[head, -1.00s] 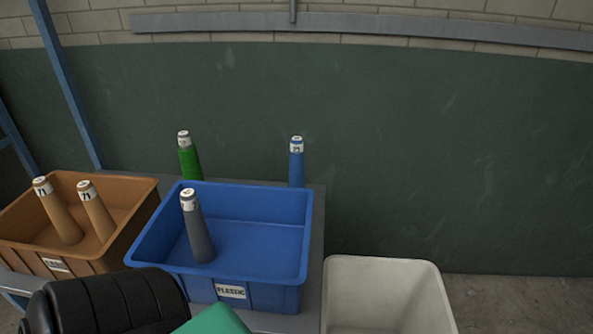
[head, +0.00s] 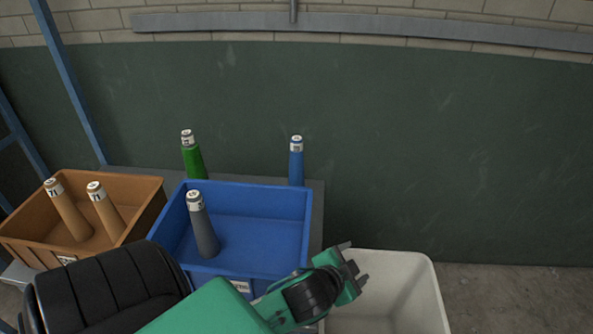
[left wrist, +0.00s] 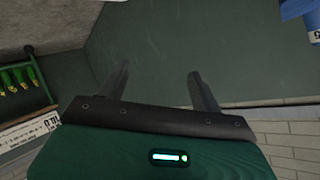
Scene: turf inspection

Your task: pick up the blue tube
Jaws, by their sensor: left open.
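The blue tube (head: 296,165) stands upright behind the back right corner of the blue bin, with a white label near its top. The bin hides its foot. My left gripper (head: 356,263) is in front of the tube and lower right of it in the head view, over the white bin, clearly apart from the tube. In the left wrist view its two fingers (left wrist: 158,88) are spread with nothing between them. A blue piece with a white label (left wrist: 313,18) is cut off at that view's top right corner; I cannot tell for sure that it is the tube. My right gripper is not in view.
The blue bin (head: 265,188) holds a grey tube (head: 205,232). A green tube (head: 194,162) stands behind it. The brown bin (head: 140,180) at left holds two tan tubes (head: 72,214). The white bin (head: 432,290) is at right. A dark green wall (head: 450,150) closes the back.

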